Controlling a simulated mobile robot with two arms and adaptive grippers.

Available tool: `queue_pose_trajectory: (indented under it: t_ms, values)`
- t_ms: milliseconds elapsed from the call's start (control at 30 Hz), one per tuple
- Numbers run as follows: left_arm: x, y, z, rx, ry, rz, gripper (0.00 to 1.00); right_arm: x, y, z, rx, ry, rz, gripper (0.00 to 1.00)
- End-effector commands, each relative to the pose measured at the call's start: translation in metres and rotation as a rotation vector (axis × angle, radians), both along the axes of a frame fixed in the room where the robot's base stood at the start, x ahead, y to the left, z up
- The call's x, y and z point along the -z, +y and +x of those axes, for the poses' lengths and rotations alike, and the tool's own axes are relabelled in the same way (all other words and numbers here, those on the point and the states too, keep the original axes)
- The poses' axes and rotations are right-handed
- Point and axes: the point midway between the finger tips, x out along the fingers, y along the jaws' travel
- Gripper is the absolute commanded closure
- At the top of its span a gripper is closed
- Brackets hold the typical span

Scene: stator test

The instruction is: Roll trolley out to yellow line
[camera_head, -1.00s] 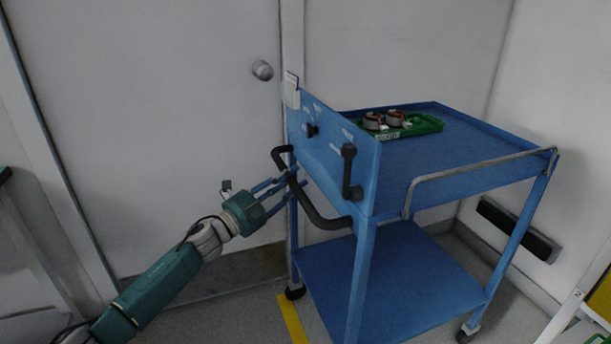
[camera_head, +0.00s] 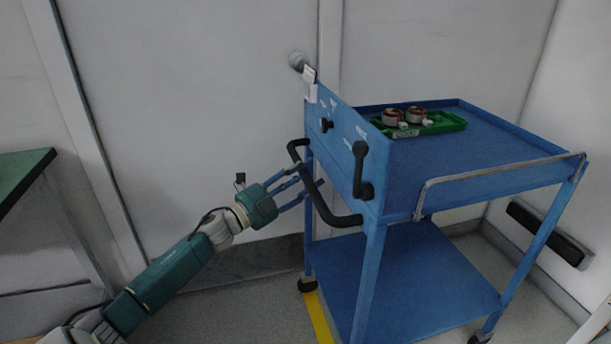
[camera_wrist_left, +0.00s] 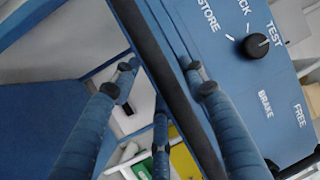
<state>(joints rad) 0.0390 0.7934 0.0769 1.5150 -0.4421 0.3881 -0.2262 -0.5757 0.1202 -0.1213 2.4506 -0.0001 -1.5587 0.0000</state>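The blue trolley (camera_head: 465,180) stands upright on its castors. Its black handle (camera_head: 318,195) sticks out from the front panel, and a black lever (camera_head: 360,170) stands upright on that panel. A yellow line (camera_head: 319,318) shows on the floor by the near left castor (camera_head: 307,285); the trolley hides part of it. My left gripper (camera_head: 312,184) is at the handle with its fingers extended. In the left wrist view the handle (camera_wrist_left: 165,80) runs between spread fingers (camera_wrist_left: 163,80), not clearly clamped. My right gripper is out of view.
A green tray (camera_head: 448,123) with two round copper-and-grey parts sits on the trolley top. A knob (camera_wrist_left: 257,45) and BRAKE and FREE labels show on the panel. Walls stand behind and right, with a dark wall bumper (camera_head: 545,235). A green-topped bench (camera_head: 25,172) is at left.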

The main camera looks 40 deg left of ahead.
Motion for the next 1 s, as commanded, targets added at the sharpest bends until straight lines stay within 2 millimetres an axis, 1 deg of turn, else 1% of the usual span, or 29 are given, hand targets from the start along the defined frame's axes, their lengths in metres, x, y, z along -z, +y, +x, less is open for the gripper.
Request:
queue_pose_trajectory:
  t_ms: [267, 367, 467, 800, 900, 1000]
  values:
    - [-0.001, 0.001, 0.000, -0.001, -0.001, -0.004, 0.53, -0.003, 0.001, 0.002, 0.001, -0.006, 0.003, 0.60]
    - [0.000, 0.002, -0.005, -0.002, 0.000, -0.003, 0.53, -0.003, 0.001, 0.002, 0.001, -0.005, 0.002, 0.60]
    - [0.004, 0.006, -0.017, -0.002, 0.001, -0.004, 0.53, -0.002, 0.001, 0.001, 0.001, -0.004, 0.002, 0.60]
    - [0.017, 0.024, -0.084, -0.001, 0.003, -0.005, 0.53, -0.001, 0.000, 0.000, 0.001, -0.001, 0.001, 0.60]
    - [0.019, 0.028, -0.099, -0.002, 0.001, -0.004, 0.53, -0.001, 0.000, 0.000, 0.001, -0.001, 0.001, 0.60]
    - [0.020, 0.031, -0.108, -0.002, 0.000, -0.005, 0.53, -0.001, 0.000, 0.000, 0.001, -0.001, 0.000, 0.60]
